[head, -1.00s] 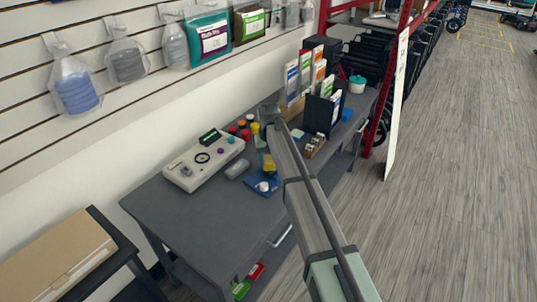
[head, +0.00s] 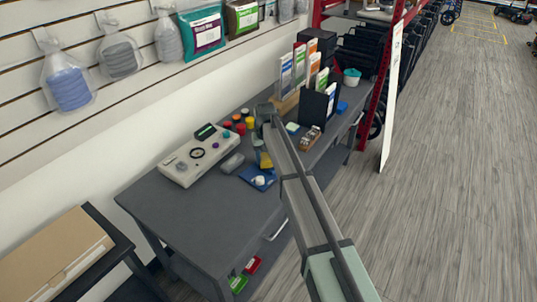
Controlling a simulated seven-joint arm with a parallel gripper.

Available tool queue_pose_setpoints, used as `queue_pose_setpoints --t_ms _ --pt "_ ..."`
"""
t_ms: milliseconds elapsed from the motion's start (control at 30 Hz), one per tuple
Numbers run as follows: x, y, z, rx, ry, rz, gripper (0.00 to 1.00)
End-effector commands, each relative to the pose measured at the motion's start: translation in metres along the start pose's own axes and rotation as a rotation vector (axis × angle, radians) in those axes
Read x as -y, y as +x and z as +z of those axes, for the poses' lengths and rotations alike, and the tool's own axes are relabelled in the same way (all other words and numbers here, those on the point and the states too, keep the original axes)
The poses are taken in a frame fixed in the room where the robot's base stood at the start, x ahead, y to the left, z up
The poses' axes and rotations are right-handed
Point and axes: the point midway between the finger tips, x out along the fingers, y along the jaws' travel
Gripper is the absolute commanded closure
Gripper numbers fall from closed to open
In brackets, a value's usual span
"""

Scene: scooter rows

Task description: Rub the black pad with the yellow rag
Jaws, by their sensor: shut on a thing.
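My gripper (head: 262,149) hangs down from the wrist over the grey table, just behind the blue tray. It is shut on a yellow cloth-like thing, the yellow rag (head: 265,160), which shows below the fingers. The arm hides part of it, and I cannot tell whether the rag touches the surface below. I cannot clearly make out the black pad. A small dark grey block (head: 232,163) lies to the left of the rag, apart from it.
A blue tray (head: 250,180) with a white item lies in front of the rag. A beige control box (head: 180,172) stands at left. Several coloured-cap jars (head: 240,128) stand behind. A black brochure holder (head: 313,112) stands at right. The table's front left (head: 190,215) is clear.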

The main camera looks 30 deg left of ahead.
Motion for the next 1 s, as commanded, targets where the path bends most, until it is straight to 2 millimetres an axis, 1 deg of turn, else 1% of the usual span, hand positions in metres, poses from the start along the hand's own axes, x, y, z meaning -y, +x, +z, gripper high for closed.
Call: queue_pose_setpoints --t_ms 67,133,167,200,233,800,1000 --pt "0.007 0.001 0.007 0.001 -0.002 -0.001 0.74" --pt "0.007 -0.003 0.006 0.001 -0.001 -0.001 0.74" --pt "0.007 -0.008 0.006 0.000 -0.001 -0.001 0.74" --pt "0.007 -0.019 0.005 -0.001 -0.001 -0.001 0.74" --pt "0.007 -0.022 0.005 -0.001 0.000 -0.001 0.74" --pt "0.007 -0.072 0.005 0.000 0.000 -0.001 0.74" --pt "0.007 -0.081 0.005 0.000 0.000 -0.001 0.74"
